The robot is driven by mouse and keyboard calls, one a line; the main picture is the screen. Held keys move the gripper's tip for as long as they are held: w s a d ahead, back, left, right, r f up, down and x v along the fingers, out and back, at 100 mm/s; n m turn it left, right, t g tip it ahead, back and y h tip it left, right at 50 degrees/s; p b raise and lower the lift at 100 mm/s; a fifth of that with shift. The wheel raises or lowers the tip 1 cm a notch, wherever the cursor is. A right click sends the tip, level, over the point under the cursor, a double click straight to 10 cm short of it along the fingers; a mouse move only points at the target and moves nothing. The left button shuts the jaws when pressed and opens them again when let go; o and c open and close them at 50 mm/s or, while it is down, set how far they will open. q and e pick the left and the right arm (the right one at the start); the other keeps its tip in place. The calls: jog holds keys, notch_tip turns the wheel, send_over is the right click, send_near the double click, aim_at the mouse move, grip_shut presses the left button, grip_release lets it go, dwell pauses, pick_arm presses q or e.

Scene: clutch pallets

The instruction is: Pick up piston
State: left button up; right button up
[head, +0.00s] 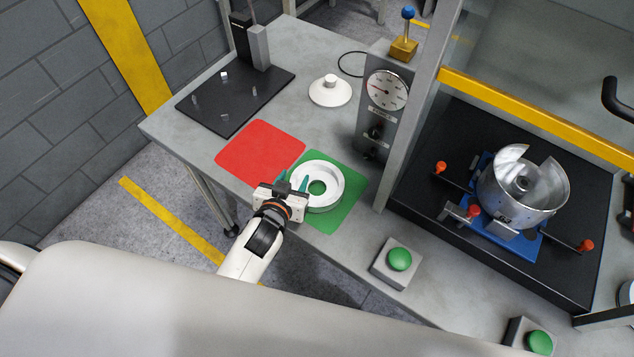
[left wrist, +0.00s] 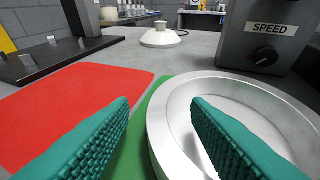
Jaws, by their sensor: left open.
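A white ring-shaped part (head: 329,180), which looks like the piston, lies flat on the green mat (head: 341,215). In the left wrist view the ring (left wrist: 172,105) fills the right half. My left gripper (head: 293,182) is open at the ring's left side, its two teal fingers apart. In the left wrist view one finger of the gripper (left wrist: 160,112) is outside the ring's left rim and the other is over its inside. I cannot tell whether either touches it. My right gripper is not in view.
A red mat (head: 260,151) is beside the green one. A white knobbed disc (head: 330,91) and a black plate with pins (head: 236,98) stand behind. A gauge box (head: 386,100) is close behind right. A green button (head: 399,260) is at the front edge.

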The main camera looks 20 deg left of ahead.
pick_arm(q)
jog(key=shift+d, duration=0.1)
grip_shut()
jog(key=shift+r, duration=0.1)
jog(key=shift+w+r, duration=0.1)
